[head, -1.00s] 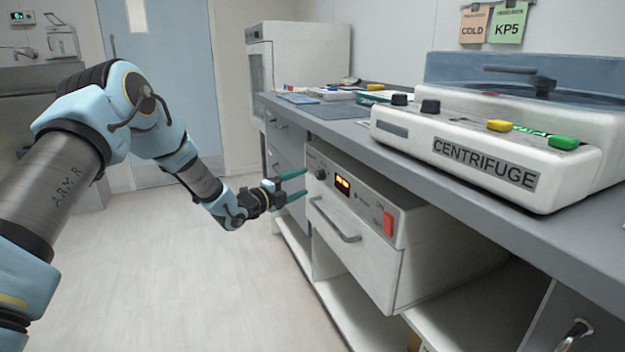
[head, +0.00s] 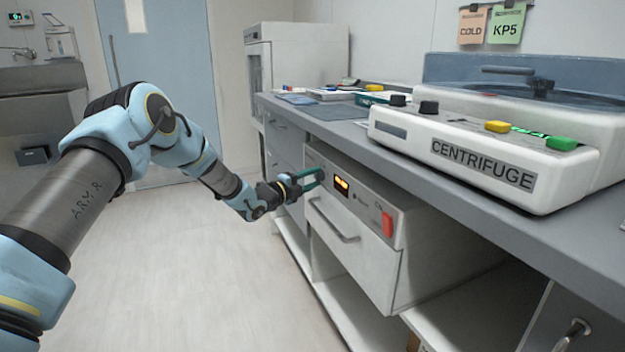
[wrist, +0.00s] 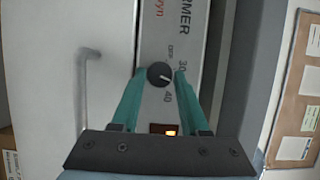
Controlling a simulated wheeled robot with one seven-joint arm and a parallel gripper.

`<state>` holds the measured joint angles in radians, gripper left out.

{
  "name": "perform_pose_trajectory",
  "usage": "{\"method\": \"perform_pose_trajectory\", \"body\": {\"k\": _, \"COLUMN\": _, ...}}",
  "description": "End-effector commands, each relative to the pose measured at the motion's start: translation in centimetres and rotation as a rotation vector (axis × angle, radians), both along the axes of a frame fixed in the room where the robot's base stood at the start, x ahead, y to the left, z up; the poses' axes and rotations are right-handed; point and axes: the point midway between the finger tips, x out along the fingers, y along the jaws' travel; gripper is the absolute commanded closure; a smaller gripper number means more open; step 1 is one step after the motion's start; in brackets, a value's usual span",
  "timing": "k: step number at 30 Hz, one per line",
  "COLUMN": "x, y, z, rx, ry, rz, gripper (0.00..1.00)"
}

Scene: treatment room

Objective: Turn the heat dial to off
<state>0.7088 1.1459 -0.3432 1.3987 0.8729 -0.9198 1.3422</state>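The heat dial (wrist: 160,75) is a round black knob on the grey front panel of a warmer (wrist: 186,25). In the wrist view its white mark points between the printed 30 and 40, with OFF printed above. In the head view my gripper (head: 318,178) is at the panel's left end and hides the dial. An orange-lit display (head: 342,184) sits beside it.
The warmer's drawer handle (head: 334,222) and red switch (head: 388,224) are on the same front. The counter (head: 350,138) overhangs just above, carrying a centrifuge (head: 560,180). Open floor (head: 170,270) lies to the left.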

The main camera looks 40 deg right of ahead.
Motion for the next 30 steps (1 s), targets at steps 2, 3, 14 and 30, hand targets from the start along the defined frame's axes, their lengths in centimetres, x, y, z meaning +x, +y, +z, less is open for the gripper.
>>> {"method": "perform_pose_trajectory", "body": {"k": 2, "x": 0.0, "y": 0.01, "z": 0.01, "rx": 0.0, "ry": 0.0, "rz": 0.0, "gripper": 0.66}}
{"method": "perform_pose_trajectory", "body": {"k": 3, "x": 0.0, "y": 0.01, "z": 0.0, "rx": 0.0, "ry": 0.0, "rz": 0.0, "gripper": 0.7}}
{"method": "perform_pose_trajectory", "body": {"k": 14, "x": 0.0, "y": 0.02, "z": -0.01, "rx": 0.0, "ry": 0.0, "rz": 0.0, "gripper": 1.0}}
{"method": "perform_pose_trajectory", "body": {"k": 30, "x": 0.01, "y": 0.02, "z": 0.24, "rx": 0.058, "ry": 0.141, "rz": 0.0, "gripper": 1.0}}
